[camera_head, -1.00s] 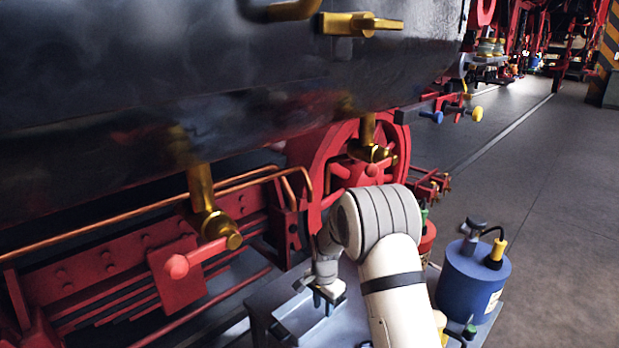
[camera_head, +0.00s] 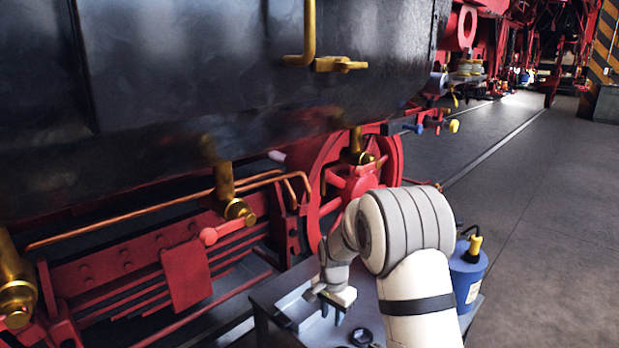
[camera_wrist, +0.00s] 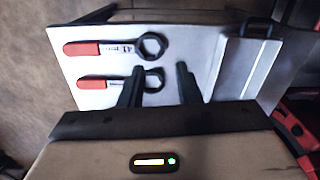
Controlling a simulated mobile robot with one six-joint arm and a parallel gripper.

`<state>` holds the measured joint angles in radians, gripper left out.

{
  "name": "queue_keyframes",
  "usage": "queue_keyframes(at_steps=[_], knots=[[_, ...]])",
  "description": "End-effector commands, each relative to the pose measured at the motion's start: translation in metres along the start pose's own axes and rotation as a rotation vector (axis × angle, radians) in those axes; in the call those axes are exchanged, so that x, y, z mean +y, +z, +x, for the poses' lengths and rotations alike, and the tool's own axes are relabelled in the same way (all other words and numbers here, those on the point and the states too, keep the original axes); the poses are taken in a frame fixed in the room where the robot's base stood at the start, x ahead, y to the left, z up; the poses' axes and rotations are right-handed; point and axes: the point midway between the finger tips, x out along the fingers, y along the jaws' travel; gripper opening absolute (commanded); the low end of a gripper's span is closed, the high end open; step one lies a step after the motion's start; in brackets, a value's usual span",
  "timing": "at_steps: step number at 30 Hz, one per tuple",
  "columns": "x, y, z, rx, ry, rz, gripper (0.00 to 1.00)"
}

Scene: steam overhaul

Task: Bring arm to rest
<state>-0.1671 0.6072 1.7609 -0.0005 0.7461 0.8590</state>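My gripper (camera_head: 338,302) hangs over a grey work surface (camera_head: 265,297) beside the locomotive in the head view. In the wrist view my gripper (camera_wrist: 160,74) has its two dark fingers apart with nothing between them. Two ring-ended wrenches with red handles lie on the light surface there: a farther one (camera_wrist: 90,48) and a nearer one (camera_wrist: 88,84). The left finger covers part of the nearer wrench. My white arm (camera_head: 415,285) is bent and covers part of the work surface in the head view.
The dark locomotive body (camera_head: 230,90) with brass fittings and a red wheel (camera_head: 335,185) stands close on the left. A blue canister (camera_head: 467,275) stands behind my arm, partly hidden. Open grey floor (camera_head: 540,200) lies to the right. A red and black item (camera_wrist: 295,135) shows at the wrist view's right edge.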

Motion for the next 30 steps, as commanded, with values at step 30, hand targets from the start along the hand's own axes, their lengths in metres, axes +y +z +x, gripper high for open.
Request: queue_keyframes(at_steps=[30], knots=[[0.236,0.151,-0.321,0.174,-0.064,-0.636,0.3]])
